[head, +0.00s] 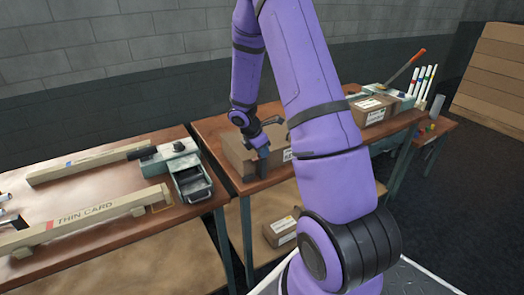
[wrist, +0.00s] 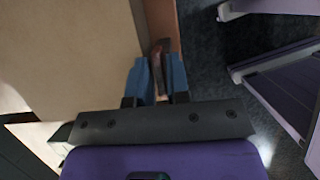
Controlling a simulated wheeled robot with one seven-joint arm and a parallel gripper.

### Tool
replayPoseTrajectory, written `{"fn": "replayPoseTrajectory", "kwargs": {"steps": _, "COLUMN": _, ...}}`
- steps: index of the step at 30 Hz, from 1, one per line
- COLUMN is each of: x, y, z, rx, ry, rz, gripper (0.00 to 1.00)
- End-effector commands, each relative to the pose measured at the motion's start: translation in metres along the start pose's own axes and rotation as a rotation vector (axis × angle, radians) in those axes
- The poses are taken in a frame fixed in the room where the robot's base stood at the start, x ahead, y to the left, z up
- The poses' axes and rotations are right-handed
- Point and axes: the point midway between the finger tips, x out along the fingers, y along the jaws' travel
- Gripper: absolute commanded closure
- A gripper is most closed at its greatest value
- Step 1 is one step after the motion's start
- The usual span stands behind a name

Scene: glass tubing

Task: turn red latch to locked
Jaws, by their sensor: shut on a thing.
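My gripper (head: 262,165) is at the front of a cardboard box (head: 238,156) on the middle table, pointing down. In the wrist view my gripper (wrist: 157,68) has its two blue fingers close together on a narrow reddish-brown piece (wrist: 157,50), which looks like the red latch. The piece stands beside the tan face of the box (wrist: 75,50). Most of the latch is hidden between the fingers, and its turn angle cannot be told. In the head view the latch is not visible behind my gripper.
A left table holds long wooden beams (head: 80,218) and a grey-green device with an open tray (head: 190,182). Another carton (head: 370,110) and a red-handled lever (head: 405,65) stand farther right. A small box (head: 282,230) lies on the lower shelf.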

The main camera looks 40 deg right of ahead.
Motion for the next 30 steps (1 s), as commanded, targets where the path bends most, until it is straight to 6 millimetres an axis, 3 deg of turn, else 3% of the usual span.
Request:
{"fn": "replayPoseTrajectory", "kwargs": {"steps": 11, "x": -0.0003, "y": 0.0015, "z": 0.0001, "rx": 0.187, "ry": 0.000, "rz": -0.076, "gripper": 1.00}}
{"fn": "replayPoseTrajectory", "kwargs": {"steps": 30, "x": 0.0002, "y": 0.0035, "z": 0.0014, "rx": 0.747, "ry": 0.001, "rz": -0.307, "gripper": 1.00}}
